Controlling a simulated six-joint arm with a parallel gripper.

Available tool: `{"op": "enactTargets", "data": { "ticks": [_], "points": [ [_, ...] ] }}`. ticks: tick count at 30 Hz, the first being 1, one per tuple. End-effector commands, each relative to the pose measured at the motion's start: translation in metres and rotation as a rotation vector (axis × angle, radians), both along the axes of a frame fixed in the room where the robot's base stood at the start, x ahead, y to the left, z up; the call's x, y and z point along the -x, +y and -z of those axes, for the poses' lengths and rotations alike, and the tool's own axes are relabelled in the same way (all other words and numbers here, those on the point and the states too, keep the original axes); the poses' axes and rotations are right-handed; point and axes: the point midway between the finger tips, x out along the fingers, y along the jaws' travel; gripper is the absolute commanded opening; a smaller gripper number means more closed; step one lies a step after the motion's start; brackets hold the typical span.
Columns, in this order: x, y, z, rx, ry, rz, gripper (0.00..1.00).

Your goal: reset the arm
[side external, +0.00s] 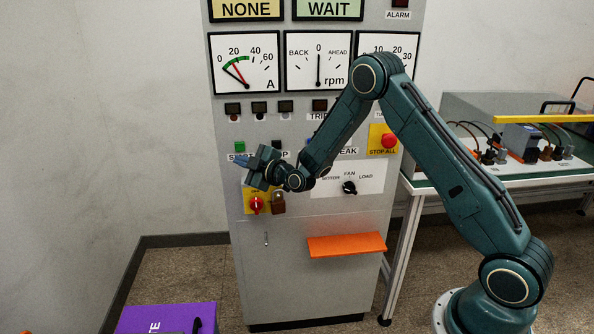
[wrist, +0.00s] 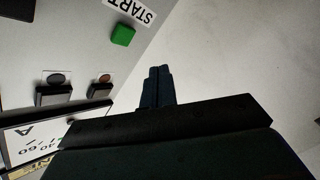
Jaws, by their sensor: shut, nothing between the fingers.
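My gripper (side external: 242,161) is in front of the left part of the grey cabinet in the side view, just right of its left edge. It points left. In the wrist view its fingers (wrist: 158,72) are together with nothing between them. The green START button (wrist: 123,35) is up and left of the fingertips in the wrist view, apart from them. The same green button (side external: 240,146) shows just above my gripper in the side view. Part of the START label and the panel is hidden behind my gripper and forearm.
A red rotary switch (side external: 257,204) and a brown padlock (side external: 279,203) are just below my gripper. A black selector knob (side external: 349,188), a red STOP ALL button (side external: 389,141) and an orange shelf (side external: 346,245) are on the cabinet. A purple box (side external: 168,318) is at lower left.

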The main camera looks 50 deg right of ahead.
Motion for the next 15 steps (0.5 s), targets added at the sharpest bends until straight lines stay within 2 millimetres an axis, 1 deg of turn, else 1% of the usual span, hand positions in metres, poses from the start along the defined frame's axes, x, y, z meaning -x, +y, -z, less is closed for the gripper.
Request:
{"op": "enactTargets", "data": {
  "ticks": [4, 7, 11, 15],
  "points": [
    [0.002, 0.003, -0.007, -0.007, 0.011, -0.008, 0.0],
    [0.005, 0.007, -0.016, -0.022, 0.03, -0.019, 0.0],
    [0.012, 0.015, -0.035, -0.052, 0.072, -0.038, 0.0],
    [0.026, 0.026, -0.058, -0.094, 0.135, -0.057, 0.0]
  ]
}}
